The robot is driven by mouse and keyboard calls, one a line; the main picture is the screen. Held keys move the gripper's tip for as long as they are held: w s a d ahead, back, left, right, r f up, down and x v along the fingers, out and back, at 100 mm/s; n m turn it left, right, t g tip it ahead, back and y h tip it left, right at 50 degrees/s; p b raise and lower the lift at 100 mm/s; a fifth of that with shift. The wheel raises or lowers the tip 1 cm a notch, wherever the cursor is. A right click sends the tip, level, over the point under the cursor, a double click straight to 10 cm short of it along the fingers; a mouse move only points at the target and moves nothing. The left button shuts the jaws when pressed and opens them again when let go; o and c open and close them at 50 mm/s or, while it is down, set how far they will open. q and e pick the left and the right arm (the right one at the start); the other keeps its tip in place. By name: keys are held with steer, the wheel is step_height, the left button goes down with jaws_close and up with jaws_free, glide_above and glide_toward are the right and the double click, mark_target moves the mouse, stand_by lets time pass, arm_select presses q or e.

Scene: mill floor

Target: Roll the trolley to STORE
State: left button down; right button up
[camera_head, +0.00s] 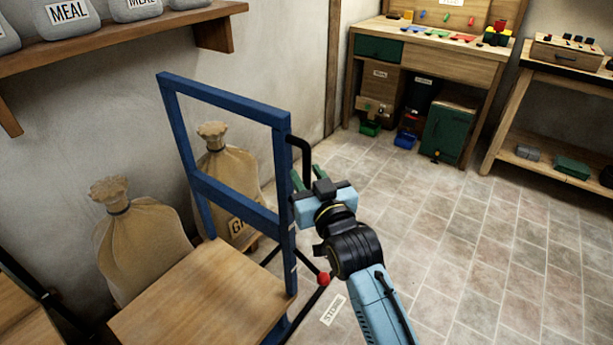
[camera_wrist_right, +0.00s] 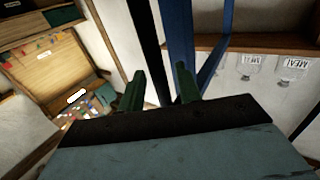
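The trolley has a blue frame (camera_head: 222,195) and a wooden deck (camera_head: 200,300), at the lower left of the head view. A black handle (camera_head: 303,148) stands off its right post; it also shows in the wrist view (camera_wrist_right: 148,40), near the blue post (camera_wrist_right: 180,40). My right gripper (camera_head: 308,180) is at this handle, its two green fingers (camera_wrist_right: 160,88) apart, with the black bar seen between them and gaps beside it. A white floor label (camera_head: 333,309), partly readable as STO, lies right of the trolley. My left gripper is not in view.
Two tied sacks (camera_head: 145,240) stand by the wall behind the trolley. A shelf (camera_head: 120,38) with meal bags is above. A red knob (camera_head: 323,278) sits low beside the trolley. A workbench (camera_head: 440,60) and side table (camera_head: 540,80) stand at the back. The tiled floor (camera_head: 450,250) right is clear.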

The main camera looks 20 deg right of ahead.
steer(key=shift+w, duration=0.55)
jaws_close()
